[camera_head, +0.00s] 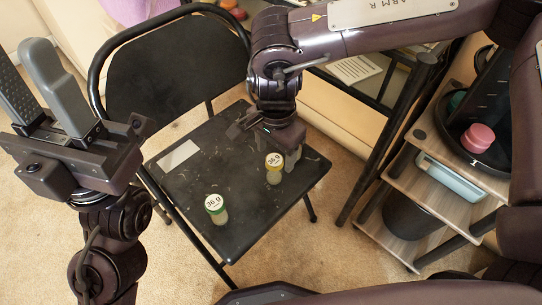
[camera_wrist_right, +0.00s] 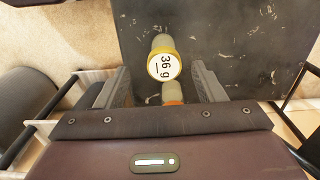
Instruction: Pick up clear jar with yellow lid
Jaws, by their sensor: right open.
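The clear jar with a yellow lid (camera_head: 274,168) stands upright on the black chair seat (camera_head: 190,205). Its lid is marked "36 g". In the right wrist view the same jar (camera_wrist_right: 163,66) shows between the fingers of my right gripper (camera_wrist_right: 161,72). That gripper (camera_head: 283,155) is open, pointing down just behind the jar, and no grip on it shows. A second jar with an orange rim (camera_wrist_right: 172,98) is partly hidden by the gripper body. My left gripper (camera_head: 28,85) is raised at the left, open and empty.
A pale card (camera_head: 178,155) lies at the seat's left. The chair backrest (camera_head: 165,65) rises behind. A wooden shelf cart (camera_head: 440,185) stands to the right.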

